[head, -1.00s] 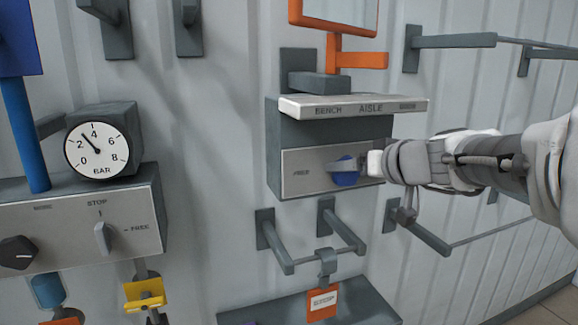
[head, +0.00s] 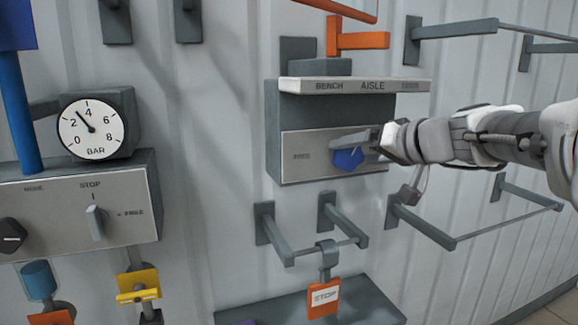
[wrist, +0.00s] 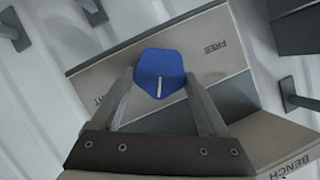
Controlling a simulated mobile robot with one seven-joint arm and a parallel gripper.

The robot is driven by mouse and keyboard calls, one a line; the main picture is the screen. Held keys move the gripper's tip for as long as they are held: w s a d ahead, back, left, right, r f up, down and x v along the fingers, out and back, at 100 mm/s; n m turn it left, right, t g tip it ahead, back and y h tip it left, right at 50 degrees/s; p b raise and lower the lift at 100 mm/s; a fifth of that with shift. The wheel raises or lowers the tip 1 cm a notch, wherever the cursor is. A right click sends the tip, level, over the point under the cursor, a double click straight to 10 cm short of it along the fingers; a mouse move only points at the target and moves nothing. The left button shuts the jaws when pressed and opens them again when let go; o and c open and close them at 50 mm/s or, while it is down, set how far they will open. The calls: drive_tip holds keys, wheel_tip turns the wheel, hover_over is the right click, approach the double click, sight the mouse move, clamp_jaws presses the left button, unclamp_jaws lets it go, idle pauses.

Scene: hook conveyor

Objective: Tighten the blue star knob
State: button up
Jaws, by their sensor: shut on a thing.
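The blue star knob (head: 347,159) sits on the pale front plate of a grey wall box (head: 310,152), under a ledge lettered BENCH and AISLE. My gripper (head: 362,145) reaches in from the right, its fingers at the knob. In the wrist view the knob (wrist: 160,72) lies between the two finger ends of my gripper (wrist: 160,85), which is shut on it. A white line on the knob points down in that view. FREE is lettered on one side of the plate; lettering on the other side is partly hidden by a finger.
A pressure gauge (head: 88,124) and a panel with a STOP switch (head: 97,222) are on the left. An orange bracket (head: 350,40) is above the box. Wall rails (head: 480,225) stick out below my arm. An orange STOP tag (head: 324,298) hangs on a rail below the box.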

drive_tip(key=m+y+b, duration=0.1)
drive_tip(key=b, duration=0.1)
drive_tip(key=f+m+y+b, duration=0.1)
drive_tip(key=m+b, duration=0.1)
drive_tip(key=b, duration=0.1)
drive_tip(key=shift+w+d, duration=0.1)
drive_tip(key=shift+d, duration=0.1)
drive_tip(key=m+y+b, duration=0.1)
drive_tip(key=m+b, duration=0.2)
drive_tip(key=shift+d+f+t+b, duration=0.1)
drive_tip(key=shift+t+b, duration=0.25)
drive_tip(key=shift+t, duration=0.05)
drive_tip(key=m+y+b, duration=0.2)
drive_tip(key=m+b, duration=0.1)
drive_tip(key=m, duration=0.1)
drive_tip(key=shift+f+t, duration=0.15)
drive_tip(key=shift+t, duration=0.25)
drive_tip(key=shift+m+t+b, duration=0.6)
drive_tip(key=shift+m+b, duration=0.55)
drive_tip(key=shift+m, duration=0.35)
drive_tip(key=o, duration=1.2)
drive_tip(key=shift+o, duration=0.2)
